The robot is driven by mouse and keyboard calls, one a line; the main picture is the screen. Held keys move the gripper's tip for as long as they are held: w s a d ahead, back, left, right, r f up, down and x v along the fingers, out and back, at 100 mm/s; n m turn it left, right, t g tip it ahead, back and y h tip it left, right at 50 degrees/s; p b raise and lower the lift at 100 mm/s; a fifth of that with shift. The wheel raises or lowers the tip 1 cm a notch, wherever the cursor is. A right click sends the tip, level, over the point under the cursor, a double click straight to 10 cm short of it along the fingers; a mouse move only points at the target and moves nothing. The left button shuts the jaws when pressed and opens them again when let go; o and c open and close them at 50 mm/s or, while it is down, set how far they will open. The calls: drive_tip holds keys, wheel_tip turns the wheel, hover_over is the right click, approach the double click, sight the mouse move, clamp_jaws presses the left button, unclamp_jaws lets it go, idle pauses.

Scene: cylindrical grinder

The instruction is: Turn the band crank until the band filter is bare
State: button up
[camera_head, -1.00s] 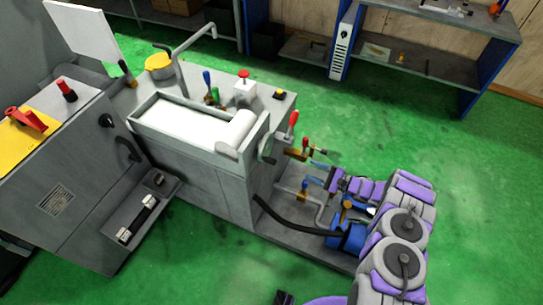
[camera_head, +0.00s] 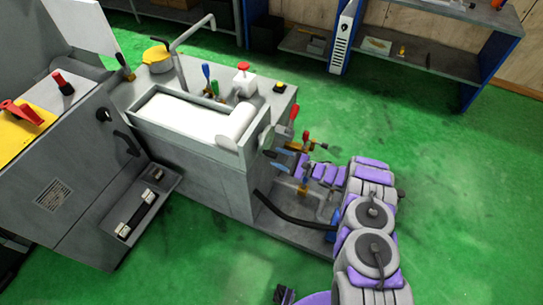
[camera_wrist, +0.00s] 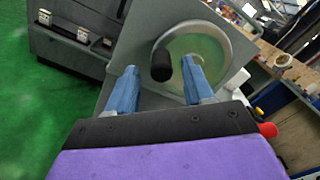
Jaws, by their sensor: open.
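The band crank is a grey disc (camera_wrist: 212,52) with a black handle (camera_wrist: 161,66), on the end wall of the grey tank. It also shows in the head view (camera_head: 267,137), partly behind my gripper. My gripper (camera_wrist: 159,70) has two blue fingers, open, one on each side of the handle in the wrist view. Touch between fingers and handle cannot be told. In the head view my gripper (camera_head: 279,157) is at the tank's right end. The band filter (camera_head: 185,117) lies in the tank top as a white sheet, with a white roll (camera_head: 236,123) at its right end.
A red-handled lever (camera_head: 293,113) and a pipe with a brass valve (camera_head: 303,146) stand close to my gripper. A black hose (camera_head: 285,216) runs below my arm. Green floor (camera_head: 400,140) is free to the right, before a shelf (camera_head: 420,62).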

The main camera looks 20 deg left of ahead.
sight(272, 155)
drive_tip(key=shift+w+a, duration=0.2)
drive_tip(key=shift+a, duration=1.7)
clamp_jaws()
